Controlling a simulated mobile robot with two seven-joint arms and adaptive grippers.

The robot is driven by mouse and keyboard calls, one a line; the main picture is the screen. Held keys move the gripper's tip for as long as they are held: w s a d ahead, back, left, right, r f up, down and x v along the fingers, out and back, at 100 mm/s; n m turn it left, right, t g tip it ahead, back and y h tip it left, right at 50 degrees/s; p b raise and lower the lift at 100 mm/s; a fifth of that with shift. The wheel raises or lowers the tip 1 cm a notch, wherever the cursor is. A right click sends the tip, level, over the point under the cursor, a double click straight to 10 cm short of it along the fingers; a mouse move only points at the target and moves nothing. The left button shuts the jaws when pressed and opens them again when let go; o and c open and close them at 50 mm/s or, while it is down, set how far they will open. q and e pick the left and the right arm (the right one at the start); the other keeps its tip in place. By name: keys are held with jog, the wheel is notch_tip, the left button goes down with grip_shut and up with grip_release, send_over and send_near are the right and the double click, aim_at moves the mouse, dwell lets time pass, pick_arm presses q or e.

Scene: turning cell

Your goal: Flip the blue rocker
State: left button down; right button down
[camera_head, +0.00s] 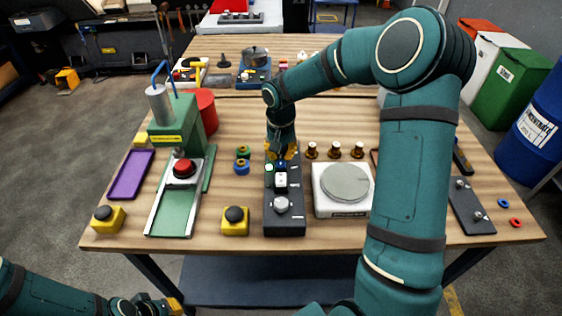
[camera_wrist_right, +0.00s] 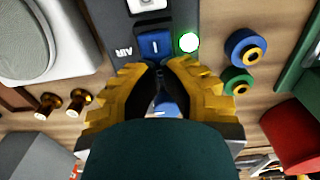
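The blue rocker (camera_wrist_right: 154,44) sits on a dark control panel (camera_head: 284,225), beside a lit green lamp (camera_wrist_right: 188,42) and the lettering "AIR". My right gripper (camera_wrist_right: 159,68) points down at the panel, its fingertips close together and just beside the rocker's edge; I cannot tell if they touch it. Nothing shows held between the tips. A bit of blue (camera_wrist_right: 168,108) shows between the finger bases; I cannot tell what it is. In the head view, my right gripper (camera_head: 283,155) hides much of the panel's far end. My left gripper (camera_head: 160,304) is low at the bottom left, off the table.
A white switch (camera_head: 281,180) and a grey knob (camera_head: 282,204) share the panel. A scale (camera_head: 343,184) stands to its right, blue and green rings (camera_head: 242,167) to its left. A yellow button box (camera_head: 235,221) and a green press (camera_head: 176,130) stand further left.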

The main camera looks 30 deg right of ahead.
jog(key=shift+s+f, duration=0.1)
jog(key=shift+f, duration=0.1)
jog(key=shift+r, duration=0.1)
jog(key=shift+r+p, duration=2.3)
jog(key=shift+r, duration=1.2)
